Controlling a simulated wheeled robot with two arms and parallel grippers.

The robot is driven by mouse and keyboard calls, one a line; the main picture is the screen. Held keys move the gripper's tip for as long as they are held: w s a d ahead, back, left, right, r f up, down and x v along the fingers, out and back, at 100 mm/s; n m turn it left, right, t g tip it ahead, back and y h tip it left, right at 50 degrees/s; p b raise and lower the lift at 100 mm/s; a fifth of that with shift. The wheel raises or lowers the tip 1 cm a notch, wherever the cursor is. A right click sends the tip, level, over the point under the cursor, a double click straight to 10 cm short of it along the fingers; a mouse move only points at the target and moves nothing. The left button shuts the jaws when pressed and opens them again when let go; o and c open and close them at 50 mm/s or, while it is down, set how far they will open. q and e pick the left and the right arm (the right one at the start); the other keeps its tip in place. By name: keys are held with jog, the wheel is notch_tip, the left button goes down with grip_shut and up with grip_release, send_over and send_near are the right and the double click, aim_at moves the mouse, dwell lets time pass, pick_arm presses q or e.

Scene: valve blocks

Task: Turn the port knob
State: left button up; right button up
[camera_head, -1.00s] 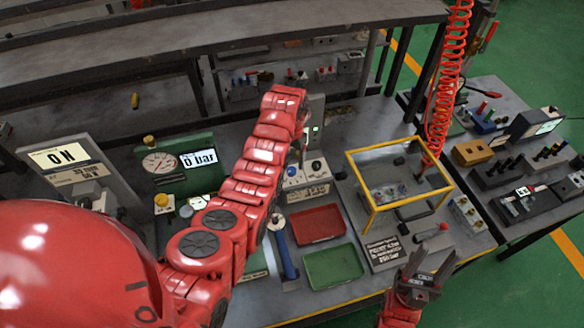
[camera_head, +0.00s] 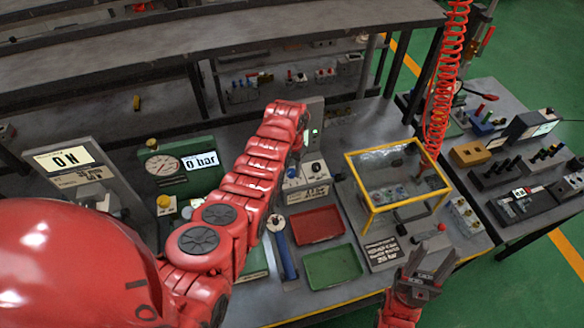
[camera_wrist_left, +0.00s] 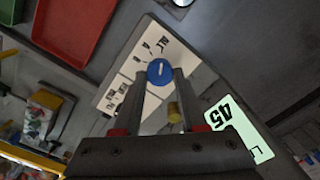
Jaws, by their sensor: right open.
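A round blue knob (camera_wrist_left: 160,72) with a pale mark sits on a white labelled panel (camera_wrist_left: 122,88) in the left wrist view. My left gripper (camera_wrist_left: 160,80) has its two fingers apart, one on each side of the knob. I cannot tell whether they touch it. In the head view my left arm (camera_head: 265,160) reaches over the bench to an upright box (camera_head: 314,120), and its fingertips and the blue knob are hidden there. My right gripper (camera_head: 428,262) is open at the bench's front right.
A red tray (camera_head: 317,225) and a green tray (camera_head: 333,268) lie on the bench. A yellow-framed clear case (camera_head: 368,212) stands to the right, under a red coiled hose (camera_head: 438,100). A gauge panel (camera_head: 182,168) reads 0 bar. A lit display (camera_wrist_left: 240,128) is beside the labelled panel.

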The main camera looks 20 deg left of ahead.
pick_arm(q)
grip_shut()
jog(key=shift+f+n+b, duration=0.25)
jog(key=shift+n+b, duration=0.25)
jog(key=shift+b, duration=0.15)
jog(key=shift+f+n+b, duration=0.1)
jog(key=shift+n+b, duration=1)
jog(key=shift+b, duration=0.05)
jog(key=n+b, duration=0.3)
jog(key=shift+a+r+n+b, duration=0.1)
jog(key=shift+r+n+b, duration=0.15)
jog(key=shift+n+b, duration=0.5)
jog(key=shift+s, duration=0.1)
